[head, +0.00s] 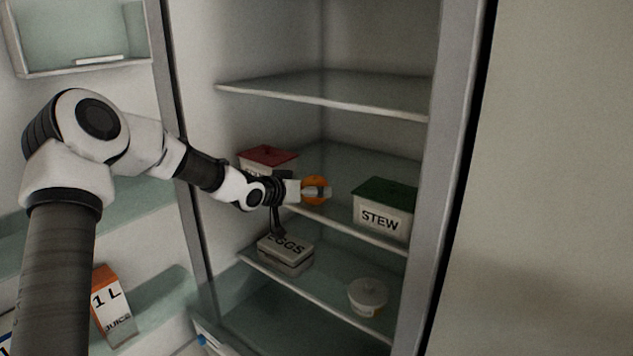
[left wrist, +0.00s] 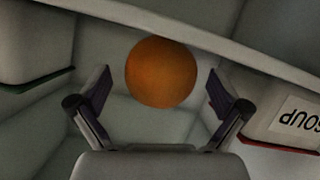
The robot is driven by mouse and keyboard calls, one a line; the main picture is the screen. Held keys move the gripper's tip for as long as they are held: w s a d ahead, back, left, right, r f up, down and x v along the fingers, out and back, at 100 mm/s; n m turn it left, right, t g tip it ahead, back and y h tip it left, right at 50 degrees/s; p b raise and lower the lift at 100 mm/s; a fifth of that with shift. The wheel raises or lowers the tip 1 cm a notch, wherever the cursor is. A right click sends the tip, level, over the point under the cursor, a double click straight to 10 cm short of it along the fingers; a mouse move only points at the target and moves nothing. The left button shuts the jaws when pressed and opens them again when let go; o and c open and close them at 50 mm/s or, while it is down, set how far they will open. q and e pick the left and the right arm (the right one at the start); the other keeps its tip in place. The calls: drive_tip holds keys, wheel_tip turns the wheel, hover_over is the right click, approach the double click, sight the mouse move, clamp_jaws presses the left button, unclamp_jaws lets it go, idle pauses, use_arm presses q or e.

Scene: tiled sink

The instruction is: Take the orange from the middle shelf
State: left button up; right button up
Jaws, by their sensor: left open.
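The orange (head: 316,184) is on the middle shelf (head: 380,239) of the open fridge, between two lidded boxes. My left gripper (head: 318,192) reaches in from the left and is right at the orange, partly covering it in the head view. In the left wrist view the orange (left wrist: 161,72) lies between the two spread fingers of my left gripper (left wrist: 159,88), with a gap visible on each side. The picture there is upside down, with the shelf edge above the orange. My right gripper is in neither view.
A red-lidded box (head: 266,158) stands left of the orange; a green-lidded STEW box (head: 383,207) stands right. An EGGS box (head: 285,254) and a round lidded pot (head: 367,296) sit on the shelf below. A juice carton (head: 113,306) stands in the door. The upper shelf (head: 330,92) is empty.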

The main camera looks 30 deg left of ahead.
use_arm(q)
drive_tip(key=shift+x, duration=0.9)
drive_tip(key=shift+s+a+r, duration=0.1)
drive_tip(key=c, duration=1.3)
